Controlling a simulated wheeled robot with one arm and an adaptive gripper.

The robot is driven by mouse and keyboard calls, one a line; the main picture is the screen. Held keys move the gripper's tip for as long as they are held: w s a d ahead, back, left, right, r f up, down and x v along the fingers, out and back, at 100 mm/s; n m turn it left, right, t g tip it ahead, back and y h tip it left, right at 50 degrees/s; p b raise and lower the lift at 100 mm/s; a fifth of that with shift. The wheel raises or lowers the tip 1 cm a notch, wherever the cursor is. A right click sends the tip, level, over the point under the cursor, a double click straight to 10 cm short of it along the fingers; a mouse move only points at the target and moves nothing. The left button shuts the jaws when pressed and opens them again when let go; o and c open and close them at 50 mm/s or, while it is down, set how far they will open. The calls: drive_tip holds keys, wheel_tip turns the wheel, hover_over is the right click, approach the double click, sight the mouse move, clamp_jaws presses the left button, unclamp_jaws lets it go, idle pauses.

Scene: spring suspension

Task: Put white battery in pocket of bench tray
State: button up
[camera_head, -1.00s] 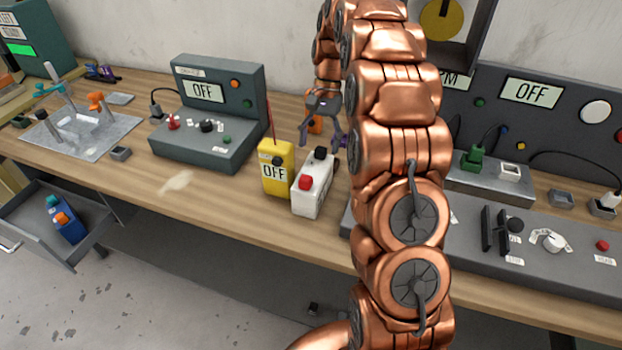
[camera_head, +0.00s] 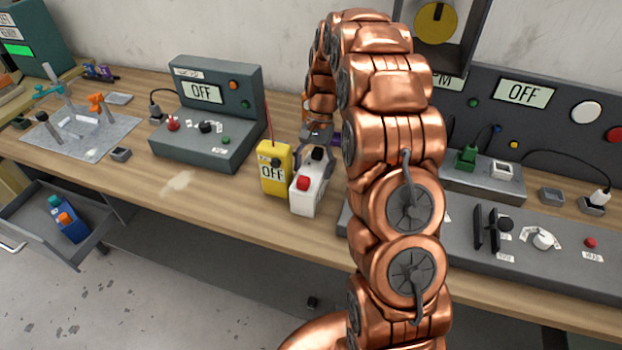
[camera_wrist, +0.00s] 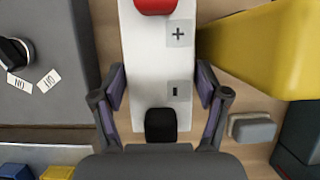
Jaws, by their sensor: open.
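The white battery (camera_head: 308,193) stands upright on the bench, with a red and a black terminal on top. It also shows from above in the wrist view (camera_wrist: 150,65), with plus and minus marks. My gripper (camera_wrist: 161,88) is open, with one finger on each side of the battery near its black-terminal end. A small gap seems to remain at each finger. In the head view my gripper (camera_head: 314,157) is partly hidden behind the battery.
A yellow meter (camera_head: 275,170) stands close on the battery's left. A green-grey unit (camera_head: 205,135) is farther left, and a grey console (camera_head: 520,235) lies to the right. A metal plate with fixtures (camera_head: 85,140) is at far left. My arm hides the bench behind it.

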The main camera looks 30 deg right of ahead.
drive_tip(key=shift+s+a+f, duration=0.15)
drive_tip(key=shift+s+f, duration=0.05)
drive_tip(key=shift+f, duration=0.3)
clamp_jaws()
idle(0.3)
